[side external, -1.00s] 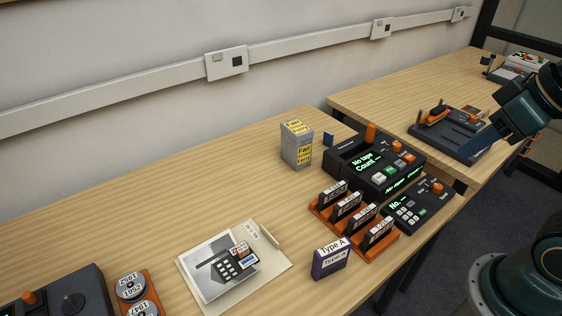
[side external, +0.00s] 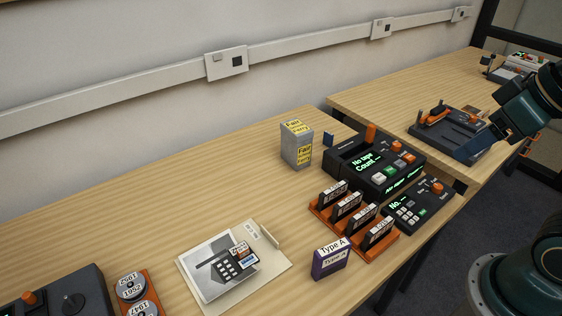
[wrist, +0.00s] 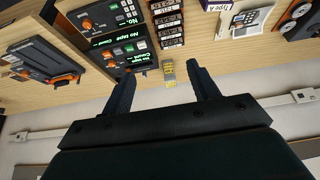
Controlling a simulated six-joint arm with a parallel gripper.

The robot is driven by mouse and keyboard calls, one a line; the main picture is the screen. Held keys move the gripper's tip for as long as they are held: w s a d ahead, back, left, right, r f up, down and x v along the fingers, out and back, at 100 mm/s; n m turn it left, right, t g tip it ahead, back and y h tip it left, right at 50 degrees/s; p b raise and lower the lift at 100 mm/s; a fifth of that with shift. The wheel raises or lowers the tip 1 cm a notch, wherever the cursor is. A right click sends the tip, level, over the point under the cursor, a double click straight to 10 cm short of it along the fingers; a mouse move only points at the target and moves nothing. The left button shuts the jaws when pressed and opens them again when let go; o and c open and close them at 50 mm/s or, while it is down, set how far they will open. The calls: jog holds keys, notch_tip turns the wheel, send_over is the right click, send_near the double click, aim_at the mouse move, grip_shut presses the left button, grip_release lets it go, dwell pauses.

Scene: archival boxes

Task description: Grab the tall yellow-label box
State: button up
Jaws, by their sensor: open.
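The tall grey box with yellow labels (side external: 297,150) stands upright on the near wooden table, left of the black console. In the wrist view the box (wrist: 168,75) is small and far off, in the gap between my fingers. My gripper (side external: 463,155) is at the right in the side view, in front of the second table and well apart from the box. In the wrist view my gripper (wrist: 160,75) has its two fingers spread with nothing held.
A black console with green text (side external: 375,160) and a small blue piece (side external: 328,139) are right of the box. An orange rack of black cartridges (side external: 352,215) and a purple Type A box (side external: 330,259) are nearer. The table left of the box is clear.

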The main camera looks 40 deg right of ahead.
jog(key=o, duration=0.4)
jog(key=shift+c, duration=0.2)
jog(key=w+r, duration=0.2)
jog(key=w, duration=1.9)
jog(key=w+f, duration=0.6)
jog(key=w, duration=0.3)
jog(key=w+f+g, duration=0.1)
jog(key=w+f, duration=0.5)
jog(key=w, duration=0.3)
jog(key=shift+w+d+f+m, duration=0.2)
jog(key=shift+w+d+m, duration=0.1)
jog(key=shift+d+m, duration=0.1)
jog(key=shift+f, duration=0.1)
